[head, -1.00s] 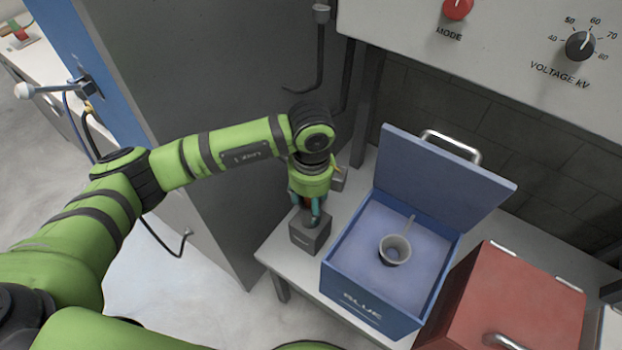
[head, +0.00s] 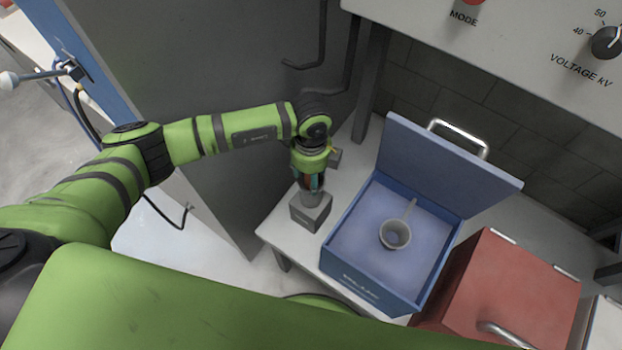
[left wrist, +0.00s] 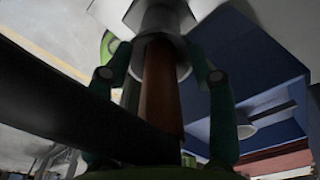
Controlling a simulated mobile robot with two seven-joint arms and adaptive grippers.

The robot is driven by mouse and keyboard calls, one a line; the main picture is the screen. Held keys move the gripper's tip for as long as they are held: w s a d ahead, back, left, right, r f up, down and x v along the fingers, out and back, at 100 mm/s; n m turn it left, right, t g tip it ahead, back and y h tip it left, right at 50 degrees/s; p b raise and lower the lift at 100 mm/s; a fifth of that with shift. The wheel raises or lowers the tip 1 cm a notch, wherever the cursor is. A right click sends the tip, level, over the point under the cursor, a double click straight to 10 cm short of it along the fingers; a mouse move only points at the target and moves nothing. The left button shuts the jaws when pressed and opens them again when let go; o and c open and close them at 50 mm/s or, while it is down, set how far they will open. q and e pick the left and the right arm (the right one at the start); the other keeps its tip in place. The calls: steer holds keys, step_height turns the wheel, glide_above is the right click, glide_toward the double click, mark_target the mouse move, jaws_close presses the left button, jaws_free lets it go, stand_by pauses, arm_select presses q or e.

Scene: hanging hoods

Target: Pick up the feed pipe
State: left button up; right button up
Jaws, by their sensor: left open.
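A grey block (head: 309,212) with a round grey socket (head: 312,197) stands at the left end of the bench. In the left wrist view, a brown pipe (left wrist: 161,90), which I take for the feed pipe, runs up to a pale grey collar (left wrist: 160,18). My left gripper (head: 312,183) points down just above the socket. It also shows in the left wrist view (left wrist: 165,62), its two teal fingers on either side of the pipe, open. Whether they touch it I cannot tell. The head view mostly hides the pipe. My right gripper is not in view.
An open blue box (head: 341,277) stands right of the block, its lid (head: 437,165) raised, with a grey cup-shaped piece (head: 395,234) inside. A closed red box (head: 510,290) is further right. A grey cabinet wall (head: 215,85) stands behind my left arm.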

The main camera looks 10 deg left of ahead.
arm_select(q)
jaws_close()
step_height(320, 180, up, 20)
steer(key=p, duration=1.5)
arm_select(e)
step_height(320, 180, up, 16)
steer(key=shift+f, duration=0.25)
